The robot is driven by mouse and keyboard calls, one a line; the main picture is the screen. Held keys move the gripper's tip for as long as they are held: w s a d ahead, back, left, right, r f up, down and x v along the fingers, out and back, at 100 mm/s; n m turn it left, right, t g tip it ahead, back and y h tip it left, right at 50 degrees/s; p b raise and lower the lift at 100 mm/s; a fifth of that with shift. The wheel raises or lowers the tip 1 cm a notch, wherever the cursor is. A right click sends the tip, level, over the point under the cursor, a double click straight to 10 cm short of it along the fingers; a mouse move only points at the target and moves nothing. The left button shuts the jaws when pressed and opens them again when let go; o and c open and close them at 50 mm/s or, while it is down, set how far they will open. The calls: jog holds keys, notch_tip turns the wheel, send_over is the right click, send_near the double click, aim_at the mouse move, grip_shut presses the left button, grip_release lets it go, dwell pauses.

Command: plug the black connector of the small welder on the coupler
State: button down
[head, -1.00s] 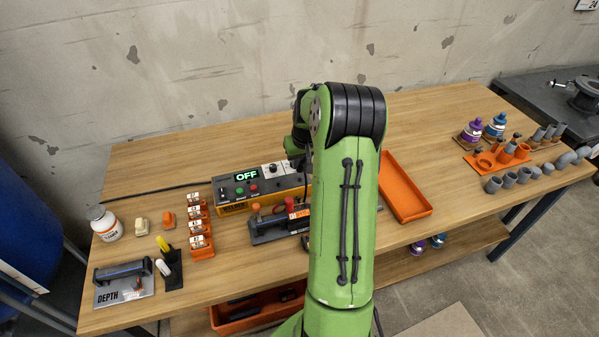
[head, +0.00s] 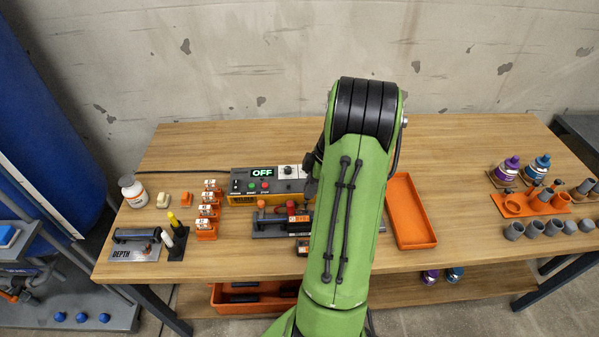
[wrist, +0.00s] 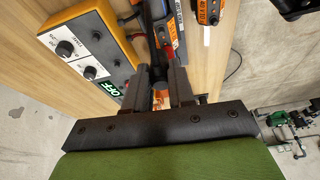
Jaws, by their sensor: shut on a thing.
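The small welder (head: 262,197), a yellow-orange and dark box with a lit OFF display, stands at mid-table left of my arm. It also shows at the upper left in the wrist view (wrist: 85,52). In the wrist view my gripper (wrist: 160,82) is shut on a black cylindrical piece, which looks like the black connector (wrist: 158,66). A red part shows beside it. A dark clamp fixture (head: 268,226) with orange and red knobs sits in front of the welder. I cannot make out the coupler clearly.
An empty orange tray (head: 410,237) lies right of my arm. Orange label-topped blocks (head: 206,228) stand left of the fixture. Pipe fittings (head: 535,228) and purple and blue bottles (head: 507,169) are at the right. A depth gauge (head: 135,245) lies at the left.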

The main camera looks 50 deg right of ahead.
jog(key=shift+s+a+n, duration=0.15)
jog(key=shift+a+n, duration=0.15)
jog(key=shift+n, duration=0.3)
jog(key=shift+f+b, duration=0.5)
jog(key=shift+f, duration=0.1)
notch_tip(320, 180, down, 3)
jog(key=shift+r+b, duration=0.2)
jog(key=shift+b, duration=0.7)
jog(key=shift+r, duration=0.2)
jog(key=shift+f+b, duration=0.3)
jog(key=shift+b, duration=0.05)
jog(key=shift+f+b, duration=0.45)
